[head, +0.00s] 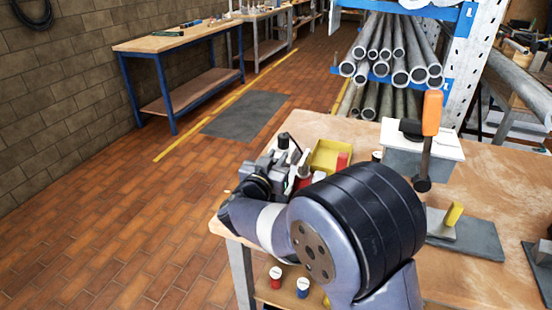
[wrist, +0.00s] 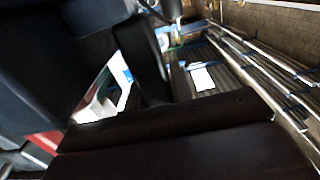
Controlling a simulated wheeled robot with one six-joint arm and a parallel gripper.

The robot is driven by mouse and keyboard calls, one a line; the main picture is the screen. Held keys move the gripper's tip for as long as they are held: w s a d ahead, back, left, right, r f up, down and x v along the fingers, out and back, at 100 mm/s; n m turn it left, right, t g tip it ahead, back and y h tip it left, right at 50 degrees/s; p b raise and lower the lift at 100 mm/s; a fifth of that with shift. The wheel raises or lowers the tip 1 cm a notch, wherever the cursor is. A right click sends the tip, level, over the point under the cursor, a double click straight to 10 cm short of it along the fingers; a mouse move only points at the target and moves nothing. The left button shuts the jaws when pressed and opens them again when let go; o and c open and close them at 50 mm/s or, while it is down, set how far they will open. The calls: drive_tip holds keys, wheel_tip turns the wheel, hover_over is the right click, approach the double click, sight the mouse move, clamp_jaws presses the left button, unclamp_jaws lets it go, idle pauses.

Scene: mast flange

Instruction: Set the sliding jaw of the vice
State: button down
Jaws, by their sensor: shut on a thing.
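My gripper (head: 284,164) is at the left edge of the near workbench in the head view, partly behind my own arm. In the wrist view a black finger (wrist: 142,60) stands close to a large dark block (wrist: 180,140) across the bottom. The gripper is shut on a dark part, but its shape is mostly hidden. I cannot make out the vice or its sliding jaw clearly in either view.
The workbench (head: 480,190) bears a yellow bin (head: 325,155), a white-topped grey box (head: 400,157), an upright orange-handled tool (head: 431,115) and a grey plate (head: 470,238). A pipe rack (head: 462,20) stands behind.

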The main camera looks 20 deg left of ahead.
drive_tip(key=shift+a+r+p, duration=0.1)
drive_tip(key=shift+a+p, duration=0.2)
drive_tip(key=shift+p, duration=0.05)
drive_tip(key=shift+w+a+p, duration=0.15)
drive_tip(key=shift+a+p, duration=1.1)
drive_tip(key=shift+a, duration=0.95)
drive_tip(key=c, duration=1.2)
unclamp_jaws()
drive_tip(key=shift+a, duration=0.1)
drive_tip(key=shift+c, duration=0.2)
drive_tip(key=s, duration=1)
drive_tip(key=shift+s+a+b, duration=0.3)
drive_tip(key=shift+s+a, duration=0.1)
